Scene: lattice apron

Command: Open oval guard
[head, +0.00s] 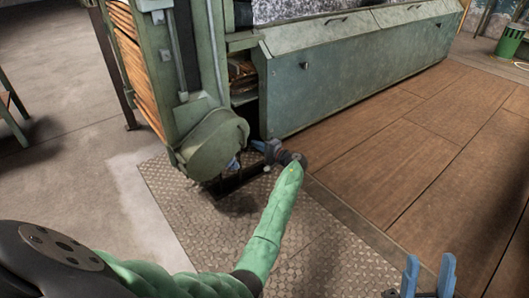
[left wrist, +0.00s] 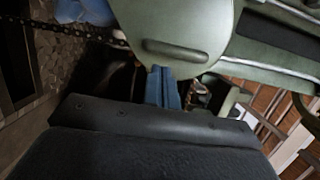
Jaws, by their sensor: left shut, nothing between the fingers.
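The oval guard (head: 213,143) is a worn green rounded cover low on the front of the green machine. In the left wrist view the guard (left wrist: 190,20) fills the top middle, with a long rounded raised strip near its lower edge. It appears closed, though its hinge side cannot be told. My left gripper (head: 260,146) is just right of the guard's lower part. Its blue fingers (left wrist: 164,85) are together and empty, tips by the guard's lower edge; I cannot tell if they touch. My right gripper (head: 429,262) is open and empty at the bottom right.
A long green cabinet (head: 350,75) runs right behind a wooden platform (head: 420,140). A checkered metal plate (head: 185,205) lies below the guard. A dark chain (left wrist: 65,30) and a blue object (left wrist: 85,10) show beside the guard. A green bin (head: 510,42) stands far right.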

